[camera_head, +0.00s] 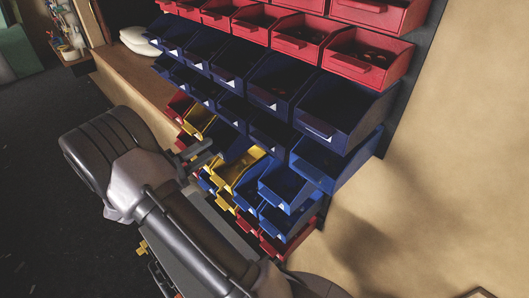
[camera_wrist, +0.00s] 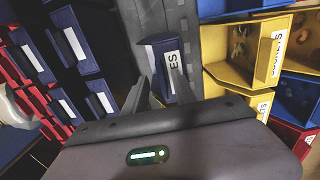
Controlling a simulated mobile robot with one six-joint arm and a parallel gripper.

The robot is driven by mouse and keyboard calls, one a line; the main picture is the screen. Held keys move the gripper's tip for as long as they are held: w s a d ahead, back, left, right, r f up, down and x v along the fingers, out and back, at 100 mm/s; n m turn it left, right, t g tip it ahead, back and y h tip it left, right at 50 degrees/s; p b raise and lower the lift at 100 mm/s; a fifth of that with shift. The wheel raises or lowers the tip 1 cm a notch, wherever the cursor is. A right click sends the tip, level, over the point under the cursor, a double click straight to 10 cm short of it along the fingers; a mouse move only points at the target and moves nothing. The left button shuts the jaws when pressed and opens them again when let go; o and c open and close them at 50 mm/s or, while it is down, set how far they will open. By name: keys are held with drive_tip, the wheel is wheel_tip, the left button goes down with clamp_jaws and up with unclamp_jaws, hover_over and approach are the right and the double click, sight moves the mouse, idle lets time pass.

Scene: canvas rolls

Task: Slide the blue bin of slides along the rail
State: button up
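In the wrist view a blue bin (camera_wrist: 154,58) sits on a grey strip, with a white label (camera_wrist: 173,72) whose visible letters read "ES"; the rest is hidden. My gripper (camera_wrist: 160,90) points at this bin with its two fingers apart, one near each side of the label end. The right finger overlaps the label's edge. I see no clear contact with the bin. In the head view my gripper (camera_head: 208,155) is at the lower rows of the rack, beside a dark blue bin (camera_head: 232,143) that it partly hides.
Yellow bins (camera_wrist: 245,50) stand close to the right of the grey strip (camera_wrist: 213,42). Blue bins with blank-looking labels (camera_wrist: 72,42) are on the left. Red bins (camera_head: 370,55) fill the upper rows.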

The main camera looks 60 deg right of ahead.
drive_tip(key=v, duration=1.7)
drive_tip(key=s+f+y+b, duration=0.2)
drive_tip(key=s+y+b, duration=0.35)
drive_tip(key=s, duration=0.25)
drive_tip(key=s+f+y+b, duration=0.3)
drive_tip(key=s+y+b, duration=0.2)
drive_tip(key=s+b, duration=0.2)
drive_tip(key=s+a+f+t+y+b, duration=0.3)
drive_tip(key=a+t+y+b, duration=0.1)
drive_tip(key=a, duration=0.3)
drive_tip(key=s+a+f+m+t+y+b, duration=0.1)
drive_tip(key=s+a+f+t+y+b, duration=0.2)
drive_tip(key=a+t+y+b, duration=0.2)
drive_tip(key=shift+s+a+m+t+y, duration=0.35)
drive_tip(key=shift+a+t, duration=0.35)
drive_tip(key=shift+a, duration=0.3)
drive_tip(key=shift+f, duration=0.1)
